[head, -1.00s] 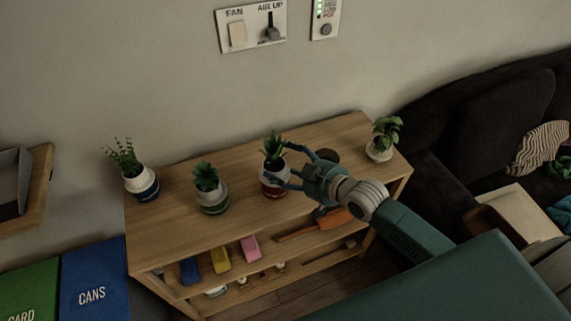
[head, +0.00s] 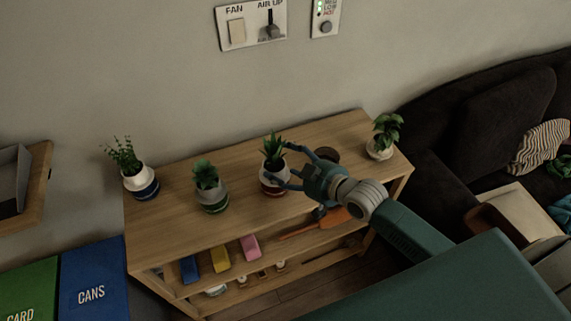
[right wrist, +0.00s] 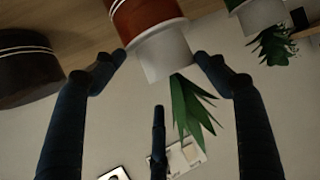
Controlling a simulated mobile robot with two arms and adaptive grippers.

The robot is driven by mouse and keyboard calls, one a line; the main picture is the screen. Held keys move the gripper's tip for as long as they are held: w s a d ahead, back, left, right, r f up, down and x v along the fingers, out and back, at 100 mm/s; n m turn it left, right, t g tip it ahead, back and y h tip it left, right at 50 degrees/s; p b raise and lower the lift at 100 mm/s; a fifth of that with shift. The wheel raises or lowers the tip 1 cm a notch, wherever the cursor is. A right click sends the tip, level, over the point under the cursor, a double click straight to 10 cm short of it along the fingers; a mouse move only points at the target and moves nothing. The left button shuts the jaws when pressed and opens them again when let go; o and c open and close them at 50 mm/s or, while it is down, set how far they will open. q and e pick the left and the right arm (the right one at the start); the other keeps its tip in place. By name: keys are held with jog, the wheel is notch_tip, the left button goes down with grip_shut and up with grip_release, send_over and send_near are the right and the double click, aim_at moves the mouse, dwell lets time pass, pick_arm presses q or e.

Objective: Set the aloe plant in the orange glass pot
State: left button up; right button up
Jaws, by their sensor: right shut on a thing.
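The aloe plant (head: 273,147), with spiky green leaves, stands upright at a red-and-white pot (head: 271,188) on the wooden shelf top. In the right wrist view the aloe leaves (right wrist: 188,104) come out of a pale inner pot (right wrist: 163,54), next to the red pot (right wrist: 145,13). My right gripper (head: 279,162) reaches in from the right and is shut on the aloe plant at this inner pot; its fingers also show in the wrist view (right wrist: 164,72). My left gripper is not in view.
A dark round pot (head: 327,155) stands behind my gripper. A green-banded pot (head: 211,199) and a blue-banded pot (head: 140,184) with plants stand to the left, a white potted plant (head: 379,152) to the right. The wall is close behind the shelf top (head: 235,230).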

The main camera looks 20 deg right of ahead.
jog(key=o, duration=0.9)
jog(key=shift+f, duration=0.15)
jog(key=shift+s, duration=0.1)
